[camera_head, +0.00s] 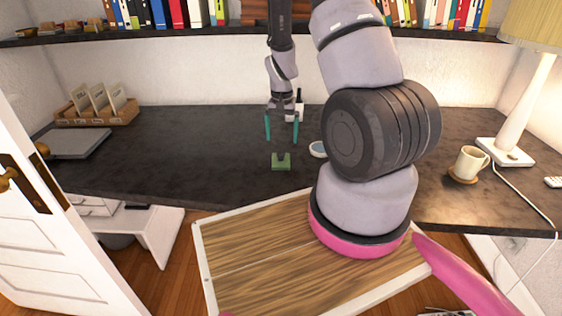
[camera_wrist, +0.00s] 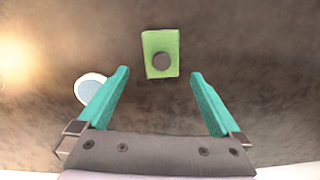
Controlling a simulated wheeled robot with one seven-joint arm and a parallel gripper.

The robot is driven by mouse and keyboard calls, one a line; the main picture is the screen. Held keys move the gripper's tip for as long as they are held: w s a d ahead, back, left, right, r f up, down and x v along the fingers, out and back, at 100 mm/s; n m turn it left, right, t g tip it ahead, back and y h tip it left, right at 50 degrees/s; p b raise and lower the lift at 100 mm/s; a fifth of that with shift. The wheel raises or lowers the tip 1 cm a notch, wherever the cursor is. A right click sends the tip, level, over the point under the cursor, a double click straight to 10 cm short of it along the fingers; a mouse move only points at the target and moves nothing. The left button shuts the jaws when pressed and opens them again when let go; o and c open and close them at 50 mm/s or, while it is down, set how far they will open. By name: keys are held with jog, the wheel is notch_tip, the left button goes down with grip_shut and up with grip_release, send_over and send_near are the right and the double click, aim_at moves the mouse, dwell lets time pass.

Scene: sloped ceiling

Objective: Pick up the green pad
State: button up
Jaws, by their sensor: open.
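The green pad (camera_head: 281,164) lies on the dark desk (camera_head: 200,165), with a small dark round part on it. In the wrist view the green pad (camera_wrist: 151,68) shows ahead of the fingertips, centred a little left of the gap's middle, with its dark knob facing the camera. My gripper (camera_head: 282,140) has two teal fingers spread apart and nothing between them. In the wrist view my gripper (camera_wrist: 160,74) is open, and the pad is not between its fingers. In the head view the fingertips are above and behind the pad, apart from it.
A small round white-rimmed dish (camera_head: 318,149) lies right of the pad; my arm partly covers it. A mug (camera_head: 468,162), a lamp (camera_head: 515,120) and a card holder (camera_head: 95,108) are farther off. The desk left of the pad is clear.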

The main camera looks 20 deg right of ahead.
aim_at(281, 152)
jog(key=f, duration=0.9)
jog(key=shift+w+f, duration=0.2)
jog(key=c, duration=1.3)
jog(key=shift+o, duration=0.2)
notch_tip(281, 152, up, 10)
jog(key=shift+r, duration=0.1)
